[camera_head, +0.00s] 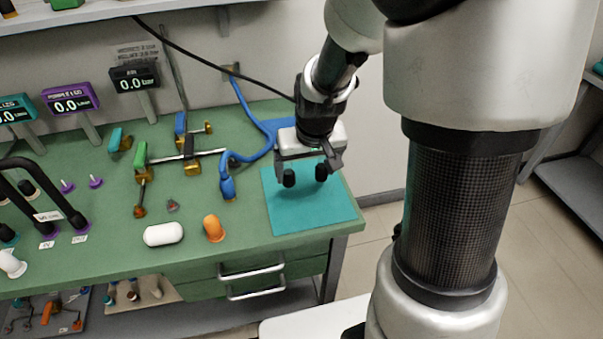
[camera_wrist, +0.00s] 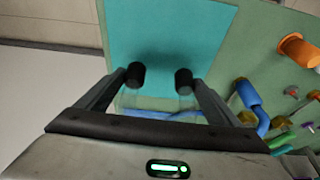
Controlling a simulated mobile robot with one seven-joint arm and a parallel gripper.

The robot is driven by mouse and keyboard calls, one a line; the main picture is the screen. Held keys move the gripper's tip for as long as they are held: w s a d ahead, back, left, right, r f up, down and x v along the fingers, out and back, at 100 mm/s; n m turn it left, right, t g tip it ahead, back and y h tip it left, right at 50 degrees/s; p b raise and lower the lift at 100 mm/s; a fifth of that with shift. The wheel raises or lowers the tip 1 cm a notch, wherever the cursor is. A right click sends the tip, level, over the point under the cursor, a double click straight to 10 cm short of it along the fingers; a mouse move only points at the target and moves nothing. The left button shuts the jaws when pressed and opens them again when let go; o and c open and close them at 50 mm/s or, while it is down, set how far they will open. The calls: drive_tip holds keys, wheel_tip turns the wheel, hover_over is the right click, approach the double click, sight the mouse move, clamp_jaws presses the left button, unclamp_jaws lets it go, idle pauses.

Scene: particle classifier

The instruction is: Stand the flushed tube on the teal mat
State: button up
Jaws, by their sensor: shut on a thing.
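The teal mat (camera_head: 318,208) lies at the right end of the green bench; it also fills the upper middle of the wrist view (camera_wrist: 185,25). My gripper (camera_head: 305,177) is above the mat, pointing down, with its two black fingertips apart. In the wrist view, my gripper (camera_wrist: 159,79) is shut on a clear, faint thing that looks like the tube (camera_wrist: 155,103). Its outline is barely visible, so its tilt and whether its lower end touches the mat cannot be told.
A blue hose (camera_head: 228,186) with its end fitting lies just left of the mat. An orange cap-like piece (camera_head: 213,228) and a white capsule-shaped piece (camera_head: 164,235) stand near the front edge. Valves and gauges are farther left. The mat's visible surface is bare.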

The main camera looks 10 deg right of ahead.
drive_tip(key=shift+f+b, duration=0.45)
drive_tip(key=shift+f, duration=1.35)
drive_tip(key=shift+f, duration=0.1)
drive_tip(key=shift+f, duration=0.15)
drive_tip(key=o, duration=1.1)
drive_tip(key=shift+r, duration=0.55)
drive_tip(key=s+r+p, duration=0.1)
drive_tip(key=s+r, duration=0.5)
drive_tip(key=r, duration=0.1)
drive_tip(key=s+r+t+p, duration=0.1)
drive_tip(key=s+r, duration=0.5)
drive_tip(key=r, duration=0.2)
drive_tip(key=s+r+t+p, duration=0.1)
drive_tip(key=s+r, duration=0.5)
drive_tip(key=r, duration=0.1)
drive_tip(key=shift+s+a+r, duration=0.1)
drive_tip(key=shift+a+r, duration=0.15)
drive_tip(key=shift+r, duration=0.1)
